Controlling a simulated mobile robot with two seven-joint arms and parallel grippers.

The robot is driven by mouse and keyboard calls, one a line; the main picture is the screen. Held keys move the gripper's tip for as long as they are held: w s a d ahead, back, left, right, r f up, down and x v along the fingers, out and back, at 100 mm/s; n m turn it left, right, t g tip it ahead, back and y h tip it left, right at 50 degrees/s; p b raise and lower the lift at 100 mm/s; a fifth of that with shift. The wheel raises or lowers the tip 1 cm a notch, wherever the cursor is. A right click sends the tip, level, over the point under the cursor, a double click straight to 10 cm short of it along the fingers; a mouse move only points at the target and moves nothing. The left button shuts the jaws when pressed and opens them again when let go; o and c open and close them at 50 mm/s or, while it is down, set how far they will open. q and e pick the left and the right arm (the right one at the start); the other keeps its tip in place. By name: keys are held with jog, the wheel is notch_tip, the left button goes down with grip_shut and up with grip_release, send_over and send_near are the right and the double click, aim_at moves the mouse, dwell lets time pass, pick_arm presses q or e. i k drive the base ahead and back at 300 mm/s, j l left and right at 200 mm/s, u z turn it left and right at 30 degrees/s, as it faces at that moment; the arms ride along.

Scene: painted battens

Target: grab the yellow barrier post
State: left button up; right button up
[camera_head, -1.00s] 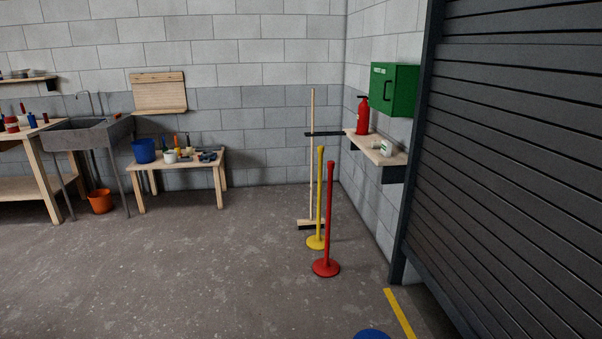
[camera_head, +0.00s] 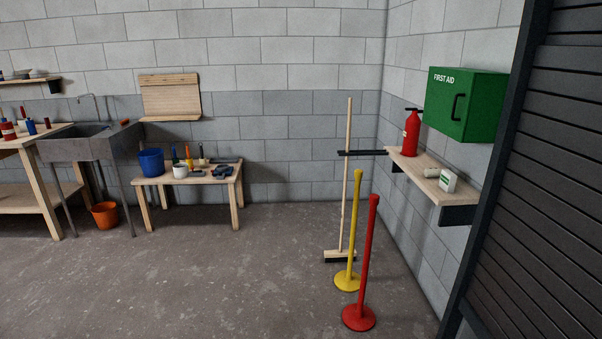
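The yellow barrier post (camera_head: 354,228) stands upright on its round yellow base on the concrete floor, right of the middle of the head view. A red barrier post (camera_head: 367,260) stands upright just in front of it and to its right, and the two bases are close together. The yellow post's upper part shows clear to the left of the red one. Neither of my grippers is in the view.
A broom (camera_head: 346,190) leans behind the yellow post. A wall shelf (camera_head: 431,176) with a fire extinguisher (camera_head: 411,134) juts out at right, below a green first aid box (camera_head: 465,104). A low wooden table (camera_head: 210,178) stands at the back. Open floor lies at front left.

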aim_at(348, 280)
jog(key=i+z, duration=0.1)
jog(key=i, duration=0.6)
jog(key=i+j, duration=0.15)
jog(key=i, duration=0.55)
jog(key=i+j+z, duration=0.1)
jog(key=i+z, duration=0.3)
jog(key=i+j+z, duration=0.25)
jog(key=i+z, duration=0.15)
jog(key=i+j+z, duration=0.95)
jog(key=j, duration=0.15)
jog(key=j+z, duration=0.1)
jog(key=j, duration=0.15)
